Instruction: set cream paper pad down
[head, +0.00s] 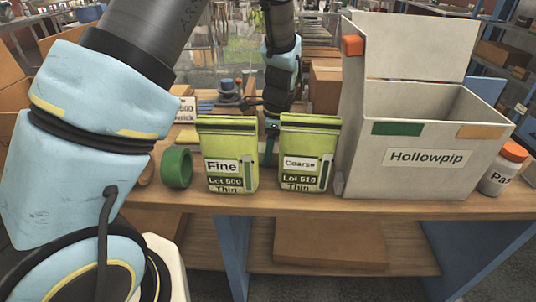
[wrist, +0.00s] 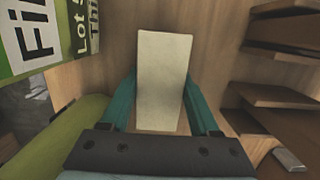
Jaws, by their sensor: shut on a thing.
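The cream paper pad (wrist: 163,65) is a pale rectangular block between the two teal fingers of my gripper (wrist: 160,95) in the wrist view. The fingers close on its two long sides, and its far end extends beyond the fingertips. Brown wooden surface shows around it; I cannot tell whether the pad touches it. In the head view my gripper (head: 271,143) is partly visible in the gap between two green bags, with the pad mostly or wholly hidden behind them.
The Fine bag (head: 228,180) and Coarse bag (head: 308,178) stand at the bench's (head: 400,206) front. A green ring (head: 177,168) is left of them. The open grey Hollowpip box (head: 385,182) and an orange-capped jar (head: 503,172) stand right. In the wrist view a bag (wrist: 45,35) is close by.

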